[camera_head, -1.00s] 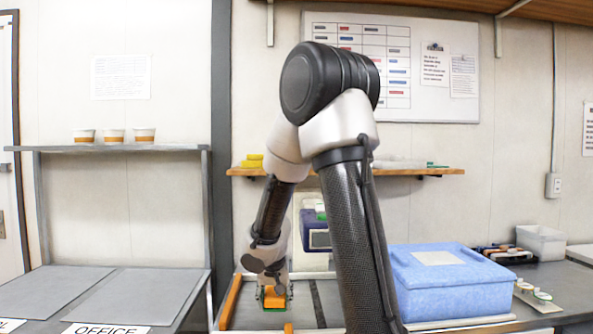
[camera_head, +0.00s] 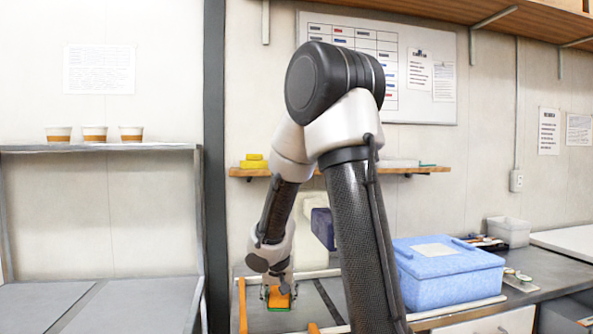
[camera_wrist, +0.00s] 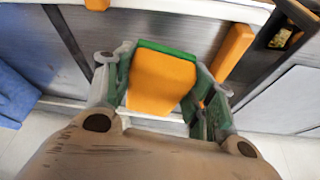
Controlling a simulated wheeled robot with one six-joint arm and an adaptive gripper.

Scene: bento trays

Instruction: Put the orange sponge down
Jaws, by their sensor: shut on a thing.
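The orange sponge (camera_head: 279,298) has a green layer along one side. My gripper (camera_head: 278,293) is shut on it, with a finger at each side. In the wrist view the sponge (camera_wrist: 162,80) fills the space between the green-padded fingers of my gripper (camera_wrist: 160,90). Its green edge points away from my palm. The sponge is over the edge zone of the grey counter, near an orange bar (camera_wrist: 232,50). I cannot tell whether its underside touches anything.
A blue lidded box (camera_head: 450,283) stands on the counter to the right of my arm. A dark blue device (camera_head: 323,228) is behind the arm. Grey mats (camera_head: 130,305) lie on the left surface. Three cups (camera_head: 95,134) stand on the left shelf. A wall shelf (camera_head: 400,170) runs behind.

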